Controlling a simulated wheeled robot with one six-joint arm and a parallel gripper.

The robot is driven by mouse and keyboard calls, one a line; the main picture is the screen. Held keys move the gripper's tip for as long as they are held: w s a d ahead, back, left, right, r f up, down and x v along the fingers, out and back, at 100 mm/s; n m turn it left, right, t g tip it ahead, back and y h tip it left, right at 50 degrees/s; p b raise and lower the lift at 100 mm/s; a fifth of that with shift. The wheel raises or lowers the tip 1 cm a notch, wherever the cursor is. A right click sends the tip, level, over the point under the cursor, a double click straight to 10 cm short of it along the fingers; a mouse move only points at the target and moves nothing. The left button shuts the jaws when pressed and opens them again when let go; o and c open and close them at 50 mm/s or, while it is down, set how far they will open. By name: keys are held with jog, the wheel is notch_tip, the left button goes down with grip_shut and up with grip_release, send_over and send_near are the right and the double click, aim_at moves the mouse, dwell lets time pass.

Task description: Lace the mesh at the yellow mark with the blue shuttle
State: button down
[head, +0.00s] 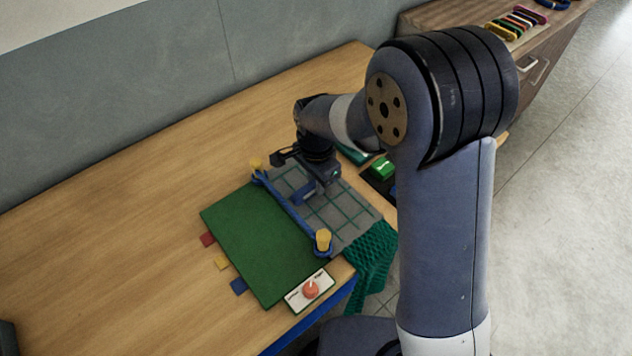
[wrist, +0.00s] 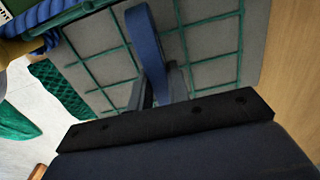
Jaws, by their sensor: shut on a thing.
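My gripper (head: 304,194) is above the grey board (head: 352,228), near the blue rope. In the wrist view, its two fingers close on the blue shuttle (wrist: 147,42), a flat blue strip that stretches up the picture over the green mesh (wrist: 105,51). In the head view, the mesh lines show on the board, partly hidden by my gripper. A small yellow tab (head: 221,263) sits at the left edge of the green mat; I see no clear yellow mark on the mesh cords. I cannot tell whether the shuttle touches the mesh.
A blue rope (head: 288,210) runs between two yellow-topped posts, at the far end (head: 256,164) and near end (head: 323,238). Red (head: 208,239) and blue (head: 238,286) tabs flank the yellow one. A red dial (head: 311,289) is in front. Dark green netting (head: 368,262) hangs off the edge.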

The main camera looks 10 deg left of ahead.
jog(key=shift+r+p, duration=2)
jog(key=shift+r, duration=1.2)
jog(key=shift+a, duration=0.1)
jog(key=s+a, duration=1.1)
jog(key=s, duration=0.2)
jog(key=shift+b, duration=0.3)
jog(key=shift+s+a, duration=0.1)
